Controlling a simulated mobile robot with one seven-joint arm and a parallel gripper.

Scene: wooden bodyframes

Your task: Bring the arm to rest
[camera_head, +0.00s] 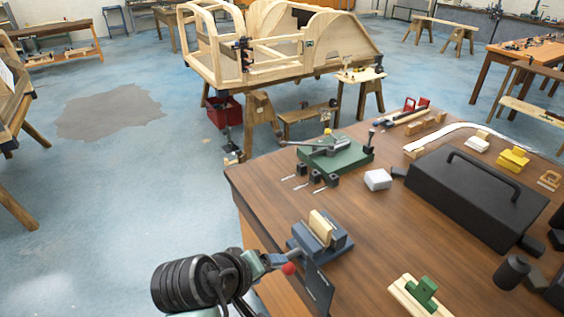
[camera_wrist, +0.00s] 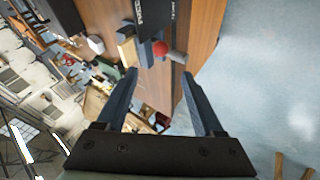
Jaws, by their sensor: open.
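My gripper (camera_wrist: 158,74) is open, with its two dark blue-grey fingers spread apart and nothing between them. In the head view it is low and left of centre, at the left edge of the wooden workbench (camera_head: 385,225). A red ball (camera_head: 289,268) on the end of a vise handle is close to the gripper; it also shows beyond the fingertips in the wrist view (camera_wrist: 160,48). The grey-blue bench vise (camera_head: 338,243) stands on the bench with a pale wood block (camera_head: 321,228) in its jaws. How far the fingers are from the ball is hard to tell.
A black toolbox (camera_head: 470,200), a green-based tool (camera_head: 335,155), a white block (camera_head: 377,179) and a green-and-wood piece (camera_head: 422,291) stand on the bench. A wooden vehicle frame (camera_head: 280,50) stands behind. The blue floor (camera_head: 110,210) to the left is clear.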

